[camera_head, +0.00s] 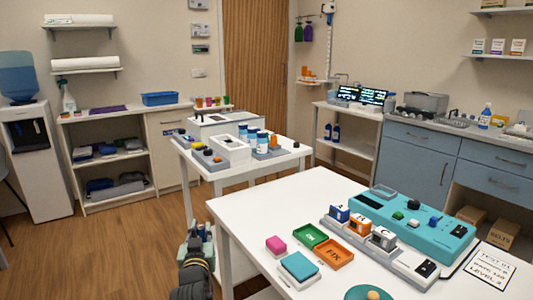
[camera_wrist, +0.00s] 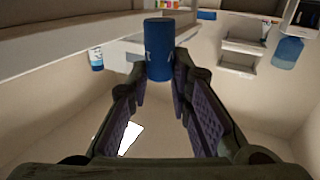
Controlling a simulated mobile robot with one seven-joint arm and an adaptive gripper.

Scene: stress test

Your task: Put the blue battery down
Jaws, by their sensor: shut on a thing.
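The blue battery (camera_wrist: 159,50) is a blue cylinder with pale marks on its side in the wrist view. My gripper (camera_wrist: 160,75) is shut on it, one finger on each side near its lower end. The battery stands out past the fingertips, and open room shows around it. In the head view my dark arm (camera_head: 195,275) is at the bottom left, beside the white front table (camera_head: 240,215); the held battery cannot be made out there.
The front table bears a green OK tray (camera_head: 309,236), an orange FIX tray (camera_head: 333,254), a teal device (camera_head: 418,222), a grey holder (camera_head: 400,258) with blocks, and pink and teal blocks. Blue-and-white cylinders (camera_head: 252,137) stand on the table behind. Bare white top lies at front left.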

